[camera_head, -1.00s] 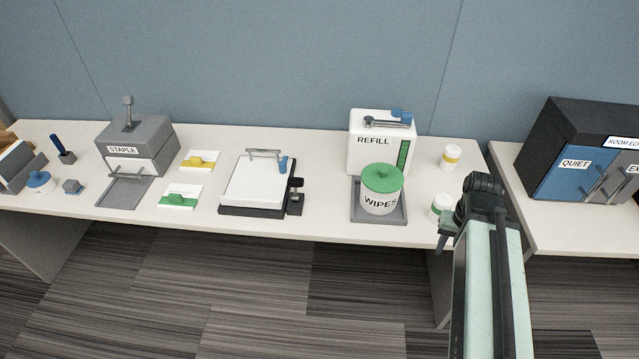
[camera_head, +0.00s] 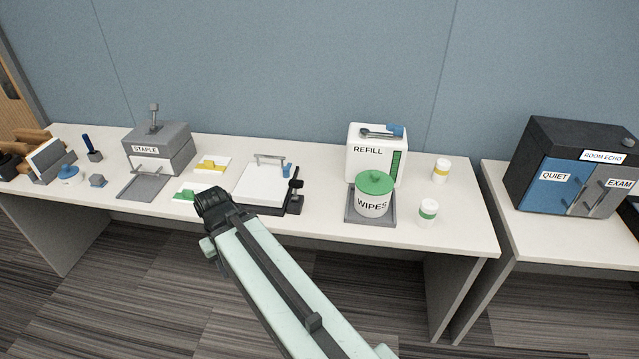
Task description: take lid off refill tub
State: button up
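A white tub (camera_head: 373,203) marked WIPES stands upright on a grey tray (camera_head: 356,219). Its green lid (camera_head: 376,182) with a small knob is on top. Behind it is a white box (camera_head: 364,164) marked REFILL, with a grey lever and a blue piece on top. Two small white jars, one with a green band (camera_head: 428,212) and one with a yellow band (camera_head: 440,171), stand to the right. No tub here reads "refill tub". My gripper (camera_head: 212,212) is at the dark arm end, left of the tub and apart from it; its fingers cannot be made out.
A white press-like device (camera_head: 263,187) on a black base is behind my arm. Green (camera_head: 186,192) and yellow (camera_head: 210,166) card pads and a grey STAPLE machine (camera_head: 158,150) are left. A dark cabinet (camera_head: 571,135) stands on the right table.

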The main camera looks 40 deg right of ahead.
aim_at(371, 182)
jog(key=u, duration=0.2)
jog(key=i, duration=1)
jog(key=z, duration=0.05)
